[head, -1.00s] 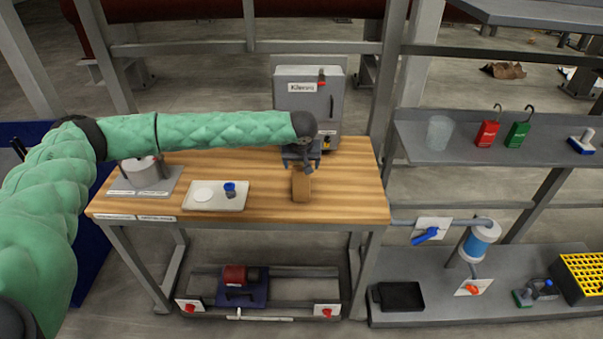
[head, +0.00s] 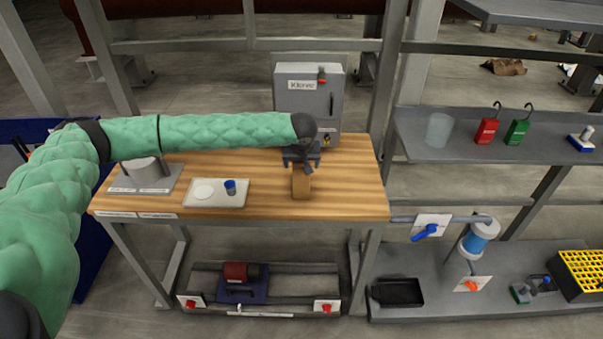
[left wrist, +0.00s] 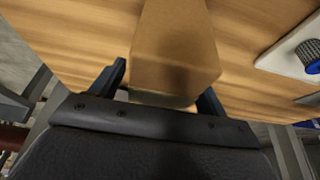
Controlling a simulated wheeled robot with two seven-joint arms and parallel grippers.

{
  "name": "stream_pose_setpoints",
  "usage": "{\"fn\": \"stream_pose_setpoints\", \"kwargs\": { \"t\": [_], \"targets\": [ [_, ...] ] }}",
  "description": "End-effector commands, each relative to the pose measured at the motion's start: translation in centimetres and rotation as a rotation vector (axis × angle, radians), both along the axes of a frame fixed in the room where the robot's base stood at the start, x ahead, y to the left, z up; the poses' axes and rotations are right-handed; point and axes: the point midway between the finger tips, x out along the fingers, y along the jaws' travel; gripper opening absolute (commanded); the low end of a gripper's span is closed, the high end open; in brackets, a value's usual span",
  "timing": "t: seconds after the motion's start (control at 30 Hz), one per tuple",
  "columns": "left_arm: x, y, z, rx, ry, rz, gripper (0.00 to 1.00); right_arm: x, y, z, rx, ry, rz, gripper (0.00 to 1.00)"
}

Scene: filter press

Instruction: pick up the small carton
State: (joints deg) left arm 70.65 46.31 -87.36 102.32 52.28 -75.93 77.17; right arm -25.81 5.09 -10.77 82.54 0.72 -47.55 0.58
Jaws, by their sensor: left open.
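The small carton (head: 301,186) is a brown box standing on the wooden bench top, right of the middle. It also shows in the left wrist view (left wrist: 174,50), close up, with its lower end between the fingers. My left gripper (head: 304,168) is at the carton's far upper side in the head view. In the left wrist view my left gripper (left wrist: 163,88) is open, one finger on each side of the carton. Whether a finger touches it I cannot tell. My right gripper is not in view.
A metal pot on a plate (head: 147,175) is at the bench's left.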

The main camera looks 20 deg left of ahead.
Motion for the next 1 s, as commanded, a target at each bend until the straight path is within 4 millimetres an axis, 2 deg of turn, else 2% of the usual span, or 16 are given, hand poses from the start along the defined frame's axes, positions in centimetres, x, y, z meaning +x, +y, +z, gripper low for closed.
{"fn": "stream_pose_setpoints", "kwargs": {
  "t": [0.27, 0.37, 0.57, 0.6, 1.0],
  "targets": [
    [0.0, 0.0, -0.05, 0.0, 0.0, 0.0, 0.75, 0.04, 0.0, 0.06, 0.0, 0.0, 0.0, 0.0],
    [0.0, 0.01, -0.05, 0.0, 0.0, 0.001, 0.6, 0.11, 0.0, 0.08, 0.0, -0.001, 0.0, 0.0],
    [0.0, 0.02, -0.05, 0.0, 0.0, 0.001, 0.2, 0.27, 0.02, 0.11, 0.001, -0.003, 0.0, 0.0],
    [0.03, 0.01, 0.01, 0.0, 0.0, 0.001, 0.18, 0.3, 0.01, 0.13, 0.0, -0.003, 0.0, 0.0],
    [0.05, 0.03, 0.12, 0.0, -0.001, 0.001, 0.18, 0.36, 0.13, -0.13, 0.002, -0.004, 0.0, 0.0]
  ]
}}
